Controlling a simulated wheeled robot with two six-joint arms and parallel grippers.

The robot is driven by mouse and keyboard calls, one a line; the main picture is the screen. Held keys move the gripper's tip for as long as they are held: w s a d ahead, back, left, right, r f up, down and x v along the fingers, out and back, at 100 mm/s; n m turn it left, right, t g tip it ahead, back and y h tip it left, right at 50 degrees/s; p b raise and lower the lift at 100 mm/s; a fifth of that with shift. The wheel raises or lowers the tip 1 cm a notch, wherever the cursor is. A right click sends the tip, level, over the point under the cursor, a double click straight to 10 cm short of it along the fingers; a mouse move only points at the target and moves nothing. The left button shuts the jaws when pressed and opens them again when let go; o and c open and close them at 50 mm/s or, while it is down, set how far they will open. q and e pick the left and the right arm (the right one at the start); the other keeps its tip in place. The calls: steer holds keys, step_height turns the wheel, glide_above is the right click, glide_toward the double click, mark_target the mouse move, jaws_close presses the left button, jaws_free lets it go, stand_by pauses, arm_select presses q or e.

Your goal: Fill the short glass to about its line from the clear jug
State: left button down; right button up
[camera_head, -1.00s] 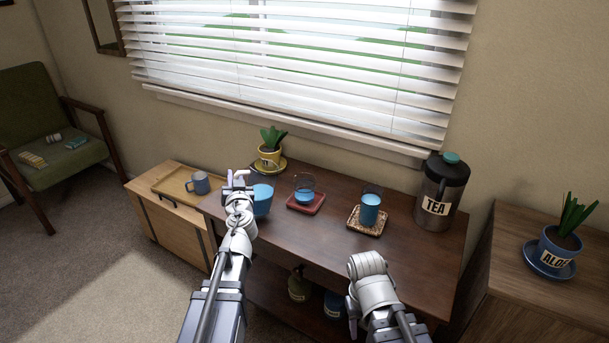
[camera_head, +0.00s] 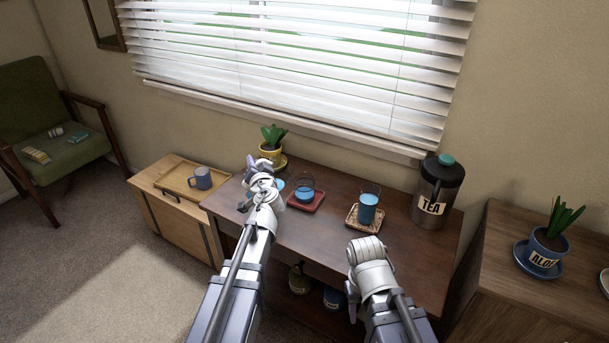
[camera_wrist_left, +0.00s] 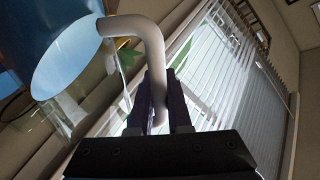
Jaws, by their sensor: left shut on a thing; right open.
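The short glass (camera_head: 304,190), with blue liquid low in it, stands on a red coaster (camera_head: 304,204) on the brown table. Its line is too small to make out. My left gripper (camera_head: 254,166) is shut on the pale handle (camera_wrist_left: 152,60) of the clear jug (camera_wrist_left: 30,125), which holds blue liquid (camera_wrist_left: 68,60). In the head view, my wrist mostly hides the jug (camera_head: 280,184), left of the short glass. I cannot tell its tilt. My right gripper (camera_head: 352,302) is open, low at the table's front edge and mostly hidden by its wrist.
A taller glass of blue liquid (camera_head: 367,207) stands on a woven coaster (camera_head: 352,218). A TEA flask (camera_head: 438,192) stands at the table's right end, a potted plant (camera_head: 271,150) at the back left. A mug (camera_head: 202,178) sits on a tray at left.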

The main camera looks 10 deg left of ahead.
arm_select(q)
steer(key=shift+w+d+r, duration=0.1)
steer(key=shift+w+d+r+m+g+p, duration=0.15)
steer(key=shift+w+d+r+m+p, duration=0.15)
steer(key=shift+r+m+p, duration=0.35)
steer(key=shift+w+d+r+m+g+p, duration=0.1)
steer(key=shift+w+d+r+m+p, duration=0.1)
steer(key=shift+d+r+m+p, duration=0.4)
steer(key=shift+w+d+r+m+g+p, duration=0.15)
steer(key=shift+w+r+m+p, duration=0.2)
steer(key=shift+p, duration=0.45)
stand_by(3.8)
steer(key=shift+s, duration=0.15)
